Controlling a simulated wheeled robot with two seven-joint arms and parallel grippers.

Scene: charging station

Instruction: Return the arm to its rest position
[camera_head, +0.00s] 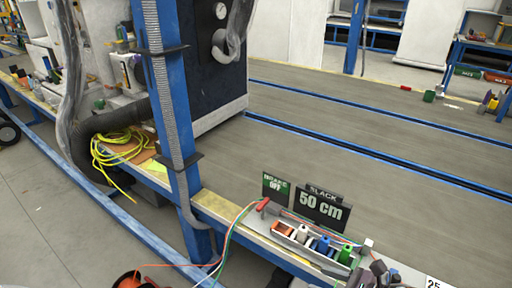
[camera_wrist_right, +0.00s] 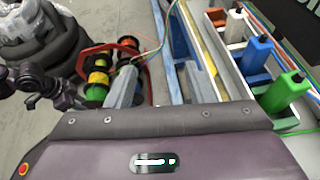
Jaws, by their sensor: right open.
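My right gripper (camera_wrist_right: 160,75) shows in the right wrist view as two pale grey fingers set apart, with nothing visible between them. Its broad purple-grey body fills the bottom of that view. Dark parts at the bottom edge of the head view (camera_head: 378,273) seem to belong to my right arm. A dark jointed part at the left of the wrist view (camera_wrist_right: 50,85) looks like my left gripper; its finger opening cannot be made out. No left arm shows in the head view.
A tray (camera_head: 275,240) of orange, white, blue and green items lies beside my right gripper. Coloured wires run past it to a red-orange reel (camera_head: 130,280). Dark signs (camera_head: 320,208), one reading 50 cm, stand behind it. A blue post (camera_head: 168,120) rises to the left.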

